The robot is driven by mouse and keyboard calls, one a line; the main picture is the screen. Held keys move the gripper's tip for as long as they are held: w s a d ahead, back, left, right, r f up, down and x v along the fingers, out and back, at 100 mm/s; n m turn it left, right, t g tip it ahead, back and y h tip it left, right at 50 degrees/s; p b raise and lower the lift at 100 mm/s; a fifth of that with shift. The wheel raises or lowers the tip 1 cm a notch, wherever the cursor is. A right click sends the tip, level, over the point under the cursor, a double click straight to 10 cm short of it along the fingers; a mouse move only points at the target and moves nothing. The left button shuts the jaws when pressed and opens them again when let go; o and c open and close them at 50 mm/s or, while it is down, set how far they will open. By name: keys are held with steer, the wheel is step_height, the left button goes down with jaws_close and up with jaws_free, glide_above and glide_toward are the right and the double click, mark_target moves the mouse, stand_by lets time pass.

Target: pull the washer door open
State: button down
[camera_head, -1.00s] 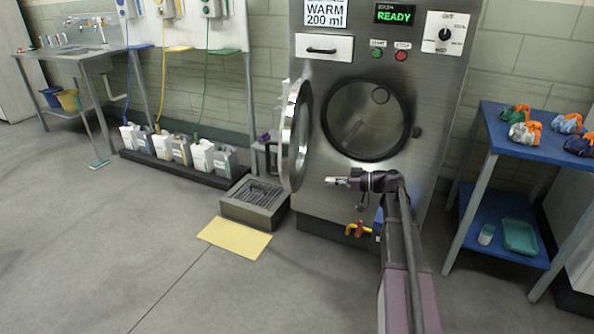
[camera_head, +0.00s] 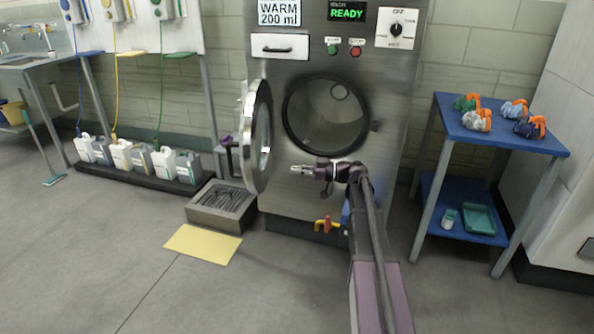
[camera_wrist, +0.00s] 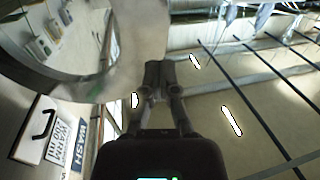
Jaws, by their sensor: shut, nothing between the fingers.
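The washer (camera_head: 385,110) is a tall steel machine whose display reads READY. Its round door (camera_head: 258,138) stands swung open on the left side, roughly edge-on to the head camera. The round drum opening (camera_head: 327,115) is uncovered and looks empty. My gripper (camera_head: 294,170) is shut and empty, just below the opening and to the right of the door, pointing left. In the wrist view my gripper's fingers (camera_wrist: 160,75) are together, and the door's curved rim (camera_wrist: 125,80) is close on their left. I cannot tell whether they touch it.
A floor drain box (camera_head: 222,205) sits below the door, with a yellow mat (camera_head: 203,245) in front. Several jugs stand on a dark plinth (camera_head: 130,180) at left. A blue table (camera_head: 535,143) with sling bags is at right. The floor at front left is clear.

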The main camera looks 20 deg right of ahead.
mark_target(252, 167)
steer(key=x, duration=1.2)
steer(key=shift+w+a, duration=0.1)
